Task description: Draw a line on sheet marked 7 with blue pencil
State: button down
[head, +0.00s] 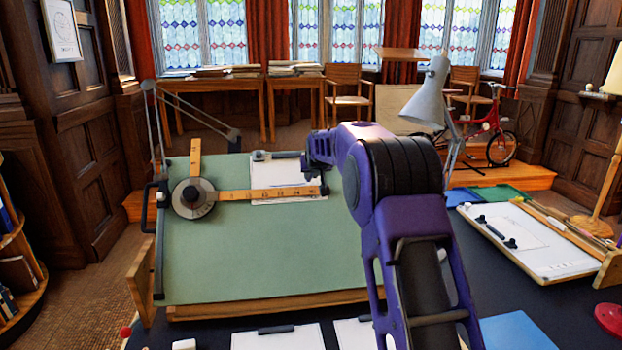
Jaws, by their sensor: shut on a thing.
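A white sheet (272,172) lies on the large green drafting board (240,255), near its top, with a dark clip bar (277,154) at its upper edge. A wooden ruler (250,195) of the drafting machine crosses its lower part. My gripper (321,187) is over the sheet's right edge, small, dark and partly hidden by my purple arm. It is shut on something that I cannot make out. No blue pencil can be told apart. No number is legible on any sheet, and no drawn line can be made out on this one.
The drafting machine's round head (193,198) sits left of the sheet. More white sheets (280,341) lie in front on the dark table. A smaller white board (555,250), a grey lamp (428,98) and a red round base (609,318) stand at right. The board's lower left is clear.

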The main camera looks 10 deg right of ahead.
jog(key=shift+v, duration=1.45)
jog(key=shift+w+r, duration=0.1)
jog(key=shift+r, duration=0.05)
jog(key=s+r+p, duration=0.1)
jog(key=s+r, duration=0.2)
jog(key=r, duration=0.3)
jog(key=shift+s+r, duration=0.2)
jog(key=shift+s, duration=0.05)
